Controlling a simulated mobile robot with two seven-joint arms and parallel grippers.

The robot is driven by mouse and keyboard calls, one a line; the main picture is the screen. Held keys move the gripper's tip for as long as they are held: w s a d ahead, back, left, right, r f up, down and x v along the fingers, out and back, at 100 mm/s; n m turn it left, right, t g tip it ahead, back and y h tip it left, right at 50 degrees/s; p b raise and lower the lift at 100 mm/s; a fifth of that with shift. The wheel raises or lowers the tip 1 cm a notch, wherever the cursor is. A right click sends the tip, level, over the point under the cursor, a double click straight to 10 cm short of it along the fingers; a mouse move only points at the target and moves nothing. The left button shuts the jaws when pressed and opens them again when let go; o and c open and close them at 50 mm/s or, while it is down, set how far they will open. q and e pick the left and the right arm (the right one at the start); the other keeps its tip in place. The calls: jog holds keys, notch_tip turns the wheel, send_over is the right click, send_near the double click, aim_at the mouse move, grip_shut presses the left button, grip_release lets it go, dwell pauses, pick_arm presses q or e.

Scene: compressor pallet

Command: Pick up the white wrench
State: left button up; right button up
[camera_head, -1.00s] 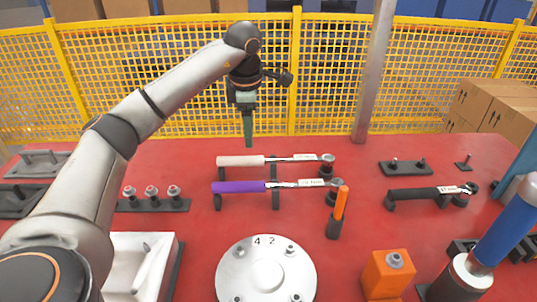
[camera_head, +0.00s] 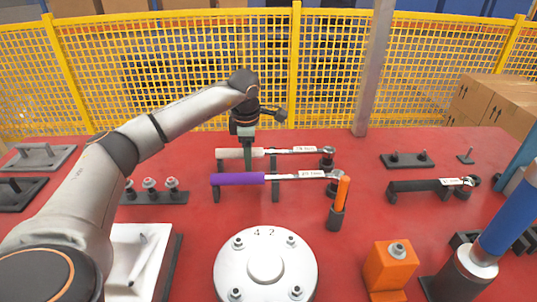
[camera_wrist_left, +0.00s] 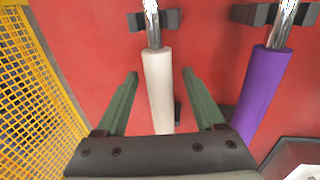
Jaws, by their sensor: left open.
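The white wrench (camera_head: 228,153) lies level on black supports on the red table, with its white handle to the left and its metal shaft and head to the right. My left gripper (camera_head: 249,160) is open and points down at the handle. In the left wrist view, the white handle (camera_wrist_left: 158,88) runs between the two green fingers of the left gripper (camera_wrist_left: 160,74), with a gap on each side. No grip shows. A purple-handled wrench (camera_head: 238,179) lies parallel, in front of the white one; its handle also shows in the left wrist view (camera_wrist_left: 262,88). My right gripper is not in view.
A yellow mesh fence (camera_head: 330,75) stands behind the table. An orange-topped tool (camera_head: 341,195) stands upright near the purple wrench's head. A white round flange (camera_head: 265,285) lies in front. A black-handled wrench (camera_head: 412,186) rests at right. Bare red table lies between them.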

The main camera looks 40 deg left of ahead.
pick_arm(q)
grip_shut()
dwell(0.6)
